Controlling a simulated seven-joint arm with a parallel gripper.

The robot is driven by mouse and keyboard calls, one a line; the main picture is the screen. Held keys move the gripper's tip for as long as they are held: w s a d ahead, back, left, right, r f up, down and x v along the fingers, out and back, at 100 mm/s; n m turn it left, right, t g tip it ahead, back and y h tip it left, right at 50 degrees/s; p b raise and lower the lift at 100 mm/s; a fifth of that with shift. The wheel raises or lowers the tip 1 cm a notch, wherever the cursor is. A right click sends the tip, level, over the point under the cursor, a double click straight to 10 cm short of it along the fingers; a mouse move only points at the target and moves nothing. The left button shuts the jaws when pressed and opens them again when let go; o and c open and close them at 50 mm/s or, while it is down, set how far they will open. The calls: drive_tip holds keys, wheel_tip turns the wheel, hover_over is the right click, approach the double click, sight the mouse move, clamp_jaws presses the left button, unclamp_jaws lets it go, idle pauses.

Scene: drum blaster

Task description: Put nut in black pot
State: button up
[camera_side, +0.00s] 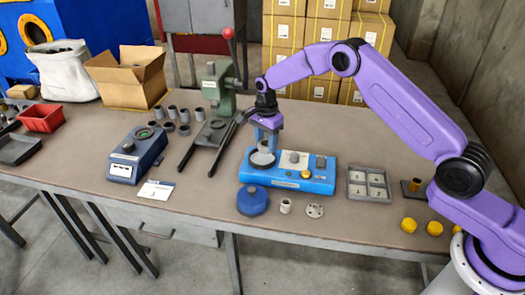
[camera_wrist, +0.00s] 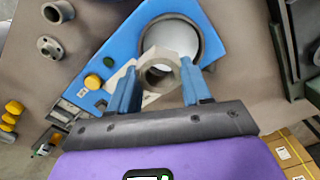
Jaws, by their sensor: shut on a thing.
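My gripper (camera_wrist: 160,88) has blue fingers shut on a grey-beige hexagonal nut (camera_wrist: 152,55), its hole facing the wrist camera. A round pot with a dark rim (camera_wrist: 201,36) and a pale inside sits on the blue device, just beyond the nut in the wrist view, which overlaps its lower left rim. In the side view my gripper (camera_side: 267,128) is directly above this pot (camera_side: 262,160), pointing down. The nut is too small to make out clearly there. I cannot tell the exact height gap.
The blue device (camera_side: 310,180) carries a knob and buttons. In front are a blue round container (camera_side: 252,200), a small cylinder (camera_side: 285,206) and a flange (camera_side: 314,210). A divided tray (camera_side: 369,186) is to the right; a green press (camera_side: 216,88) stands behind left.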

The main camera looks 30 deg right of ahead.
sight(263, 159)
drive_tip(key=shift+w+a+f, duration=0.1)
drive_tip(key=shift+w+f, duration=0.7)
drive_tip(key=shift+f, duration=1.65)
drive_tip(key=shift+f, duration=0.15)
drive_tip(key=o, duration=1)
wheel_tip(263, 159, up, 12)
drive_tip(key=shift+r, duration=0.15)
